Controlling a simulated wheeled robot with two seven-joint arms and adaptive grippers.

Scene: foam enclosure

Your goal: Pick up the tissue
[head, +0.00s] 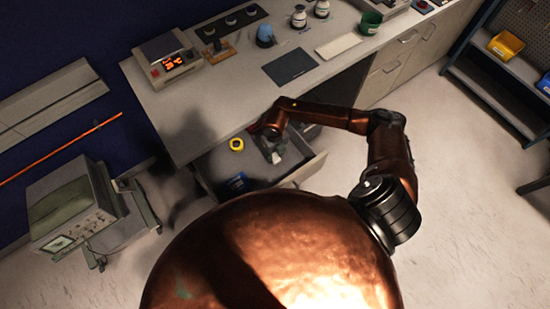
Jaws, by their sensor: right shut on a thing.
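An open drawer (312,169) sticks out below the workbench. My right arm comes in from the right, and its gripper (271,148) points down into this drawer. The gripper is shut on a small pale thing (275,158) that looks like the tissue. It is small and partly hidden by the fingers, and I cannot tell whether it still touches the drawer floor. A yellow tape-measure-like object (236,144) and a dark blue item (236,183) lie in the drawer to the left of the gripper. My left gripper is not in view.
The workbench (222,107) above holds a device with a lit red display (172,63), a dark mat (290,67), bottles and a green cup (370,22). A wheeled monitor cart (75,215) stands at left. Blue shelving with a yellow bin (506,45) is at right. Floor at right is clear.

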